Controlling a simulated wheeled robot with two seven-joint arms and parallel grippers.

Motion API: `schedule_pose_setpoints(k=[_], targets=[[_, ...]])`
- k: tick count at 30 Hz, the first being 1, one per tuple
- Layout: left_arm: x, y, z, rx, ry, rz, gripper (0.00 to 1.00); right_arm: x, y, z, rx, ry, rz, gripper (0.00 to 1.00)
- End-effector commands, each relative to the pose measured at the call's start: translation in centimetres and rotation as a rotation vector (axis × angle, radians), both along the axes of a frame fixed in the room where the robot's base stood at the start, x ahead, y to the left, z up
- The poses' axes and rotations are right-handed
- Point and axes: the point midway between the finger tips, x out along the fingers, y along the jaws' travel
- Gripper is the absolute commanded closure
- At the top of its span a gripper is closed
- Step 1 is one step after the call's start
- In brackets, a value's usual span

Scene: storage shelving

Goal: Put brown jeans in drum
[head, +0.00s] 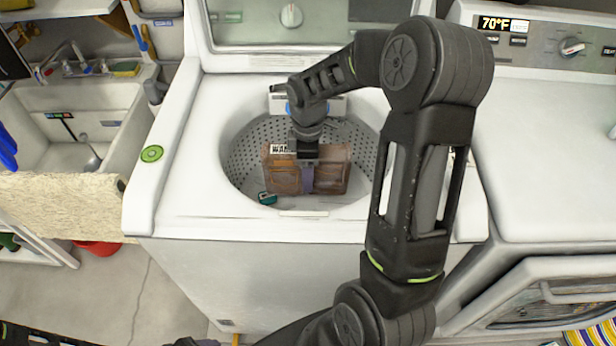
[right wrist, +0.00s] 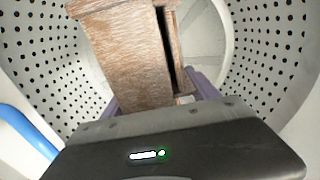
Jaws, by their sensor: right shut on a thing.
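The brown jeans (head: 283,180) are a folded, boxy bundle inside the drum (head: 242,153) of the open top-loading washer. My right gripper (head: 307,178) reaches down into the drum and is shut on the jeans. In the right wrist view the jeans (right wrist: 130,60) stand between the purple fingers, with the drum's perforated wall (right wrist: 270,50) around them. I cannot tell whether the jeans touch the drum floor. My left gripper is not clearly visible.
A small teal item (head: 267,198) lies at the drum's near edge. The raised washer lid (head: 290,30) stands behind. A sink (head: 75,120) is at left and a dryer (head: 545,140) at right.

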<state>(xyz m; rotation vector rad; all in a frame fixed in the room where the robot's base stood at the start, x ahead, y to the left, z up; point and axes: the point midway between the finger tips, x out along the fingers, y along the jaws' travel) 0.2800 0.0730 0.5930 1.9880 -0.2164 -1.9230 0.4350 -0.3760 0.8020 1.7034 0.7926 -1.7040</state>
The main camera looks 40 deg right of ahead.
Motion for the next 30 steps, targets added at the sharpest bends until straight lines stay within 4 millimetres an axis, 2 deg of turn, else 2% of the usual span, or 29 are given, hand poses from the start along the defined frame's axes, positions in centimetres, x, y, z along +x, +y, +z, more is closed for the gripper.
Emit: schedule_pose_setpoints(k=[4,12,20,30], targets=[[0.0,0.0,0.0,0.000,0.000,0.000,0.32,0.0,0.0,-0.4,0.001,0.001,0.000,0.98],[0.0,0.0,0.2,0.000,0.000,0.000,0.32,0.0,0.0,-3.6,0.001,-0.001,-0.002,0.98],[0.0,0.0,0.1,0.000,0.000,0.000,0.32,0.0,0.0,-3.7,-0.001,-0.002,-0.001,0.98],[0.0,0.0,-0.6,0.000,0.000,0.000,0.32,0.0,0.0,-4.7,0.000,-0.001,-0.001,0.98]])
